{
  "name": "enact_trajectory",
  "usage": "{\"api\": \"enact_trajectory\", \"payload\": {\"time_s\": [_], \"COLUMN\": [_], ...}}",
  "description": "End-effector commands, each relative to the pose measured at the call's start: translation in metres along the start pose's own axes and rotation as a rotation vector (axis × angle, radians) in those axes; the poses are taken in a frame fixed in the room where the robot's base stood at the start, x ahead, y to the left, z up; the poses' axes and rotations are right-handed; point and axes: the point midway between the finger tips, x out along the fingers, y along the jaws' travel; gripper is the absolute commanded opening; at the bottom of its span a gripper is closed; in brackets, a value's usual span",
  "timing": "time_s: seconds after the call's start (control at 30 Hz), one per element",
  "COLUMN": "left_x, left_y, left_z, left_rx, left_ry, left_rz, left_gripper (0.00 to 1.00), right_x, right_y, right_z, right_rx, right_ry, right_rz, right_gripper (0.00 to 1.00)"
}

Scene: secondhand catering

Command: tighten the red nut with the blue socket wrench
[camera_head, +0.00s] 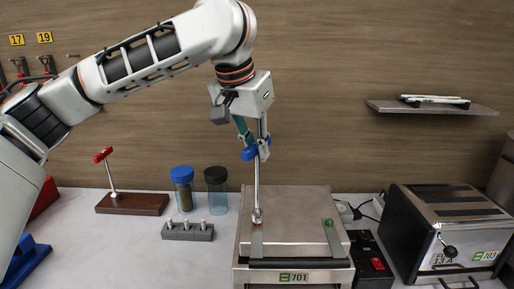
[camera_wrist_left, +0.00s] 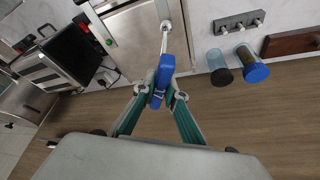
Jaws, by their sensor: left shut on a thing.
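The blue socket wrench (camera_head: 257,180) stands upright, with its blue handle at the top and its steel shaft pointing down. In the left wrist view its blue handle (camera_wrist_left: 166,70) sits between my fingers. My left gripper (camera_head: 260,150) is shut on the blue handle, above the contact grill (camera_head: 290,205) marked 701. The wrench's socket end is at the left strap of the grill lid. A trace of red, likely the red nut (camera_head: 257,223), shows at the socket's lower end; the socket hides most of it. I cannot tell how fully it is seated. My right gripper is not in view.
A green nut (camera_head: 329,222) is on the grill's right strap. A red-handled wrench (camera_head: 103,155) stands on a wooden base (camera_head: 132,204). A grey block (camera_head: 187,232) and two jars stand left of the grill. A toaster (camera_head: 440,230) and a red-switched box (camera_head: 371,262) are at right.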

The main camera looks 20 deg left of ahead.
Motion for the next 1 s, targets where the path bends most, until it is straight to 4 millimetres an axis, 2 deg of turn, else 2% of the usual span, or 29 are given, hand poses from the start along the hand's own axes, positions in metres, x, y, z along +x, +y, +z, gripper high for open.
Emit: {"api": "enact_trajectory", "payload": {"time_s": [1.0], "left_x": [0.0083], "left_y": [-0.0002], "left_z": [0.0034], "left_rx": [0.000], "left_ry": [0.002], "left_rz": [0.000], "left_gripper": [0.00], "right_x": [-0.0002], "right_y": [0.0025], "right_z": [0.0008], "right_rx": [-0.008], "right_ry": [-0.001], "right_rz": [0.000], "right_gripper": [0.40]}}
